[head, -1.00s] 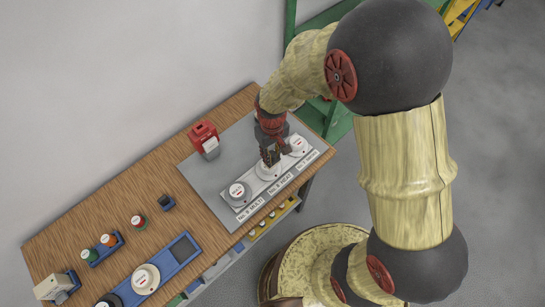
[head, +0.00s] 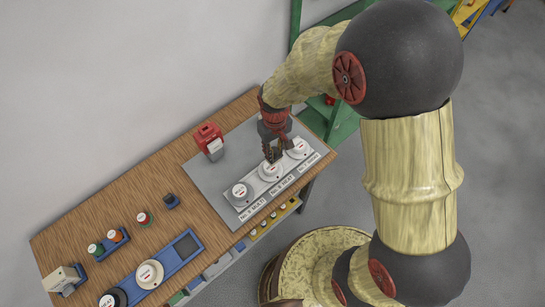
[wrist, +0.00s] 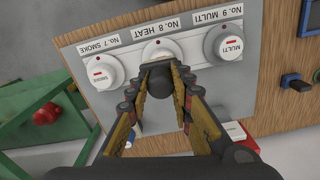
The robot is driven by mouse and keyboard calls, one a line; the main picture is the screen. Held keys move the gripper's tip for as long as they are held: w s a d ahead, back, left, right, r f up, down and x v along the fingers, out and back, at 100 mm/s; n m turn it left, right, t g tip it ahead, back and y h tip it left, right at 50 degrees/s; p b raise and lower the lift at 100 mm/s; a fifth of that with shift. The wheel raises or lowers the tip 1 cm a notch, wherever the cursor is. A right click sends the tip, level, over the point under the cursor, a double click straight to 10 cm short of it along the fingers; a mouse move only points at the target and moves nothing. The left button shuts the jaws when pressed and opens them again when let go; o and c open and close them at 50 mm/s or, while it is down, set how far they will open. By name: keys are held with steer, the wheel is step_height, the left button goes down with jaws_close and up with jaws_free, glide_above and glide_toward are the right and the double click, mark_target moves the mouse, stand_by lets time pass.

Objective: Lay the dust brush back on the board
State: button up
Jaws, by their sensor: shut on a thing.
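My gripper (head: 272,156) is over the middle of three white round detectors on a pale strip. In the wrist view my gripper (wrist: 172,78) is closed around a dark, rounded thing, which I take to be the dust brush (wrist: 180,98). Its far end is at the lower edge of the No. 8 HEAT detector (wrist: 160,50); I cannot tell whether they touch. The brush is too small to make out in the head view. The grey board (head: 214,184) lies under the strip, with bare surface on its wall side.
The No. 9 MULTI detector (wrist: 229,44) and No. 7 SMOKE detector (wrist: 98,71) flank the middle one. A red box (head: 207,137) stands by the board's wall-side edge. A blue tray (head: 184,248) and several small knobs occupy the wooden bench (head: 120,195). A green frame (head: 345,133) stands beyond.

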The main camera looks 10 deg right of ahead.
mark_target(275, 149)
steer(key=shift+r+p, duration=1.75)
steer(key=shift+r, duration=0.8)
steer(key=shift+f, duration=0.15)
